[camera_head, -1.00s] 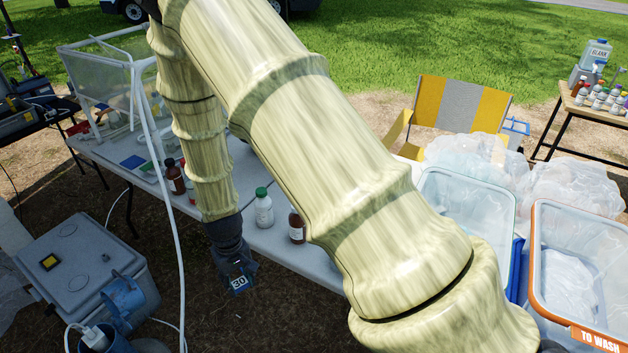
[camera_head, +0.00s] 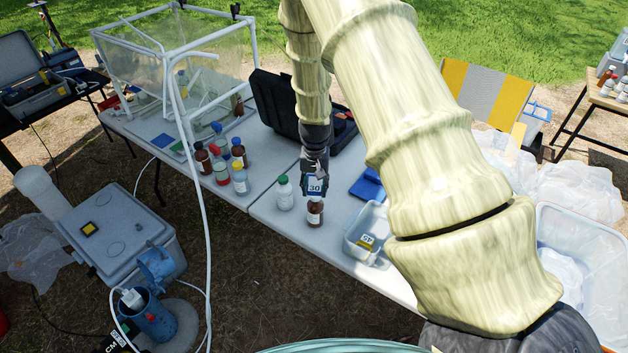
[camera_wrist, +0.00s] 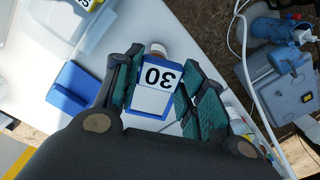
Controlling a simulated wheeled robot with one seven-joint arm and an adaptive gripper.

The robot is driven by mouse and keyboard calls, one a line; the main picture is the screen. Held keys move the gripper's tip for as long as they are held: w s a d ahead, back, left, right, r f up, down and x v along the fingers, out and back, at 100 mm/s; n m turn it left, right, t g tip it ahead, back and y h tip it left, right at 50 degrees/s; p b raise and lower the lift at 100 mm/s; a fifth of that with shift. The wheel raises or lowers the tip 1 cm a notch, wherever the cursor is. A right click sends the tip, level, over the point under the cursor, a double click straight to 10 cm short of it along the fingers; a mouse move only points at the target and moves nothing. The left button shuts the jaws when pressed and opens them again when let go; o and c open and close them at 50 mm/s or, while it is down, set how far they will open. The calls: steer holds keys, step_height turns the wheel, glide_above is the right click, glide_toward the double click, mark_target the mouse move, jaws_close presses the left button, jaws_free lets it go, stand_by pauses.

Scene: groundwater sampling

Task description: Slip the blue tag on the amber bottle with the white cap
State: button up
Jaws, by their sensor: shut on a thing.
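My gripper (camera_head: 315,180) is shut on the blue tag (camera_head: 315,187), which bears a white label with "30". In the wrist view the tag (camera_wrist: 155,90) sits between the two fingers. An amber bottle (camera_head: 315,214) with a white label stands upright near the table's front edge, directly below the tag in the head view. The tag and gripper cover the bottle's top, so its cap is not clear there. In the wrist view a pale, round top (camera_wrist: 157,49) shows just beyond the tag. I cannot tell whether the tag touches the bottle or is around its neck.
A white bottle with a green cap (camera_head: 285,194) stands close on the left. Several amber and other bottles (camera_head: 221,172) cluster farther left. A clear tray (camera_head: 352,238) with a yellow-marked item and a blue object (camera_head: 368,187) are on the right. An open black case (camera_head: 282,105) lies behind.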

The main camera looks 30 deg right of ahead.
stand_by(0.4)
steer(key=shift+f+b, duration=1.25)
steer(key=shift+f, duration=1.15)
steer(key=shift+f+b, duration=0.9)
steer(key=shift+f, duration=0.95)
steer(key=o, duration=0.9)
step_height(320, 180, up, 12)
stand_by(0.5)
